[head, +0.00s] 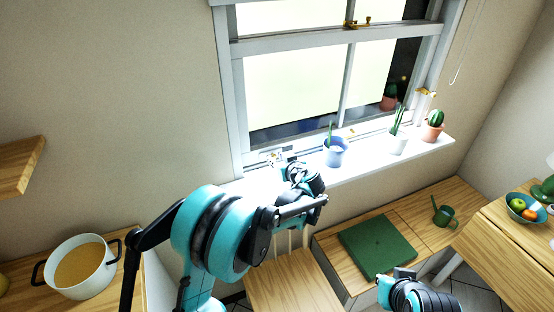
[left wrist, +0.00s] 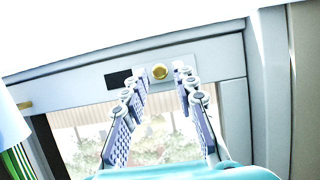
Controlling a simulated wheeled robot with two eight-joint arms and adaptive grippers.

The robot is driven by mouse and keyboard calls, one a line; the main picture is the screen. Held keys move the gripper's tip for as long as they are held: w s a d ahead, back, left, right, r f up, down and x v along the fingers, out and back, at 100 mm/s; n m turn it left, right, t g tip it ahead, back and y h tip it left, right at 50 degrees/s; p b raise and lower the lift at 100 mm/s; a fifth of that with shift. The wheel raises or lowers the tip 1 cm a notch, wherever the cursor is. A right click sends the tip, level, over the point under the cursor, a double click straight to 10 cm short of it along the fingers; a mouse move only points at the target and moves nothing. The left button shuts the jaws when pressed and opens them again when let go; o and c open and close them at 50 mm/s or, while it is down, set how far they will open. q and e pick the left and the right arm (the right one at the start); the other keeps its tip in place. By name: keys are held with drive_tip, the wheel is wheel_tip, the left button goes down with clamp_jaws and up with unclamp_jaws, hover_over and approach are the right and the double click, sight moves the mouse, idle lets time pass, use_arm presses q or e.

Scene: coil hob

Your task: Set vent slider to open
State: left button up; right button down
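The vent slider is a round brass knob (left wrist: 160,71) on a pale plate in the window's bottom frame, with a dark slot (left wrist: 119,78) to its left in the left wrist view. In the head view the vent (head: 270,157) is small, at the lower left of the window. My left gripper (left wrist: 160,80) is open, its fingertips on either side of the knob; I cannot tell whether they touch it. In the head view the left gripper (head: 300,172) is at the sill, partly hidden by its own wrist. My right gripper (head: 394,277) is low at the bottom, its fingers unclear.
A blue pot (head: 335,152), a white pot (head: 398,144) and a terracotta cactus pot (head: 432,132) stand on the sill (head: 364,162). Below are a bench with a green cushion (head: 377,246) and watering can (head: 443,211). A soup pot (head: 82,268) stands at left.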

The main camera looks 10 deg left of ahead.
use_arm(q)
clamp_jaws()
drive_tip(key=shift+s+a, duration=0.55)
drive_tip(key=shift+a, duration=0.3)
drive_tip(key=shift+s+a, duration=0.55)
drive_tip(key=shift+a, duration=0.25)
drive_tip(key=shift+s+a, duration=0.55)
drive_tip(key=shift+a, duration=0.3)
drive_tip(key=shift+d, duration=0.1)
drive_tip(key=shift+o, duration=1.5)
unclamp_jaws()
drive_tip(key=shift+o, duration=1)
drive_tip(key=shift+a, duration=0.2)
drive_tip(key=shift+d, duration=0.1)
